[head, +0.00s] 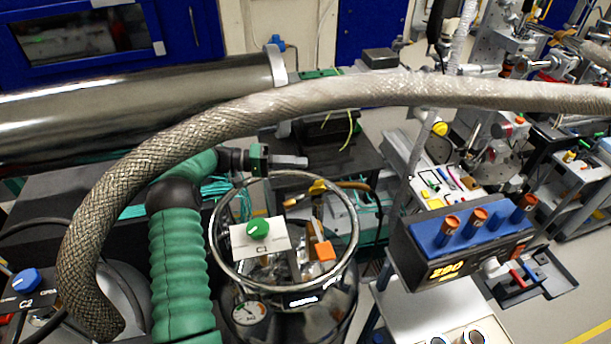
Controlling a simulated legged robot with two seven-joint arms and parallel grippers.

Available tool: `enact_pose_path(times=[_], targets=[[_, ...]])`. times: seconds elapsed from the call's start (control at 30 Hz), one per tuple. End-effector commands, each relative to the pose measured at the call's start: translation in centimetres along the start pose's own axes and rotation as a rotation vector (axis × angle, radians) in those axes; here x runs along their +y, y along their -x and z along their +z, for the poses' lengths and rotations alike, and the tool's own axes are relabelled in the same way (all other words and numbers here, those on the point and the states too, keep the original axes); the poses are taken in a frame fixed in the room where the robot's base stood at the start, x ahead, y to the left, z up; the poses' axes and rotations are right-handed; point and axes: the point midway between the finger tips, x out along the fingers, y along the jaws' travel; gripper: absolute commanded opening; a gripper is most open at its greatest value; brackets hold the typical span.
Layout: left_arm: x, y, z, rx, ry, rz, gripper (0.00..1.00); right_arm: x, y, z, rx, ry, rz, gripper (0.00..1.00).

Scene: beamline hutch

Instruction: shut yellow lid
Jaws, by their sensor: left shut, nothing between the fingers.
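No part in view is plainly a yellow lid. A small yellow part (318,188) shows at the back rim of the round glass-walled vessel (348,268). A round yellow cap (440,129) is on a post farther right, and a flat yellow piece (434,203) lies on a panel below it. I cannot tell which of these is the lid. My left gripper (303,163) is shut and empty, behind the vessel and left of the round cap. It points right and appears to touch none of them. My right gripper is not in view.
A thick braided hose (240,117) arches across the view, in front of the steel tube (140,98). A green knob (258,230) and an orange block (323,251) are at the vessel. A blue rack (475,230) with copper-capped vials stands right. Clear floor (560,310) lies at lower right.

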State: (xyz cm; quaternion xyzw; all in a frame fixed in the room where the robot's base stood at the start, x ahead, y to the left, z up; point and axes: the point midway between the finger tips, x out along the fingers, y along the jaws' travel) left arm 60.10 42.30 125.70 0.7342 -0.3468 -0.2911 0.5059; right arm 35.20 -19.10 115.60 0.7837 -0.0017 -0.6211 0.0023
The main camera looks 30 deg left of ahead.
Motion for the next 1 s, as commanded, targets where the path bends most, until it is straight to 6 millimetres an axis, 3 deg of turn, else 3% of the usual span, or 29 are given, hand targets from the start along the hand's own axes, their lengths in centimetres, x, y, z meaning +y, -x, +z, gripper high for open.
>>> enact_pose_path(times=[0.07,0.33,1.0], targets=[[-0.1,-1.9,0.2,-0.004,-0.002,0.001,0.0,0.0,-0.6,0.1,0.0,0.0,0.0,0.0],[0.2,-2.1,3.7,0.0,-0.002,0.0,0.0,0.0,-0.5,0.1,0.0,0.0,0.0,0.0],[0.4,-2.4,4.4,-0.001,-0.054,-0.014,0.0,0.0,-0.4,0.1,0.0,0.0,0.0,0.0]])
